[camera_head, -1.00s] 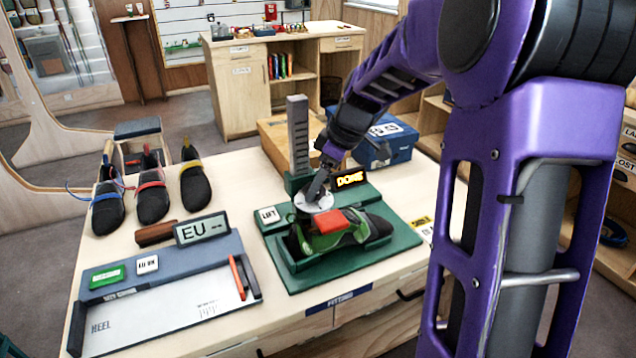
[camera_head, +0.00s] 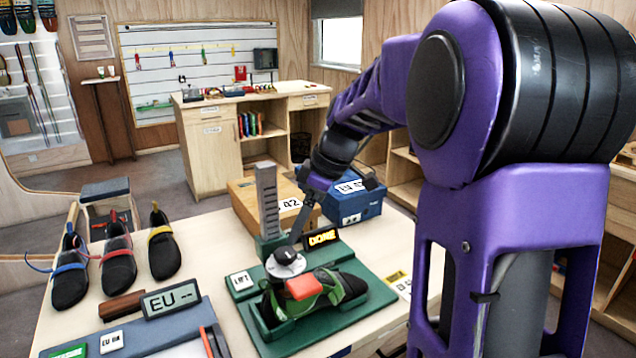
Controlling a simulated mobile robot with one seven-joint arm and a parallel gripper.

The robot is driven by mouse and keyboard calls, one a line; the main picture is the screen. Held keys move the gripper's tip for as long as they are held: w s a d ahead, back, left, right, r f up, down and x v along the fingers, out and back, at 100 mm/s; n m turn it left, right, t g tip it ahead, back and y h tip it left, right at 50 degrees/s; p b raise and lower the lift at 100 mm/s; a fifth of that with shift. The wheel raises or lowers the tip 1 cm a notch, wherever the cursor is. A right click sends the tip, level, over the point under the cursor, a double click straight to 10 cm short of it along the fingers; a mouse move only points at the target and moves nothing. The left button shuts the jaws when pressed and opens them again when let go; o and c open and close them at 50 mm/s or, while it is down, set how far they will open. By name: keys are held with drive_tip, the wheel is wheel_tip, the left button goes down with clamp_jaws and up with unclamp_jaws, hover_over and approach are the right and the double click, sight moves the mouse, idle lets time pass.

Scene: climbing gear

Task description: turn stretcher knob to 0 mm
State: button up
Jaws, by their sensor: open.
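The stretcher (camera_head: 355,312) is a green base on the table with a green and black shoe (camera_head: 342,285) on it and a red block (camera_head: 304,287) over the shoe. Behind the shoe is a pale round dial with a dark knob (camera_head: 286,256) at its middle. My gripper (camera_head: 291,243) points down at the knob from above right, its tips close over it. Its fingers look narrow, and I cannot tell whether they touch the knob. A small display (camera_head: 322,238) behind the dial is lit and reads DONE. The dial's scale is too small to read.
A tall grey post (camera_head: 269,200) rises beside the dial. A LIFT label (camera_head: 241,281) is on the left. Boxes marked 42 (camera_head: 246,207) and EU 42 (camera_head: 352,207) stand behind. Several shoes (camera_head: 117,262) and an EU display (camera_head: 171,299) are on the left.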

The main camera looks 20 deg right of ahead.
drive_tip(key=p+v, duration=0.1)
drive_tip(key=v, duration=0.8)
drive_tip(key=shift+d+r, duration=0.15)
drive_tip(key=shift+r, duration=0.05)
drive_tip(key=shift+s, duration=0.1)
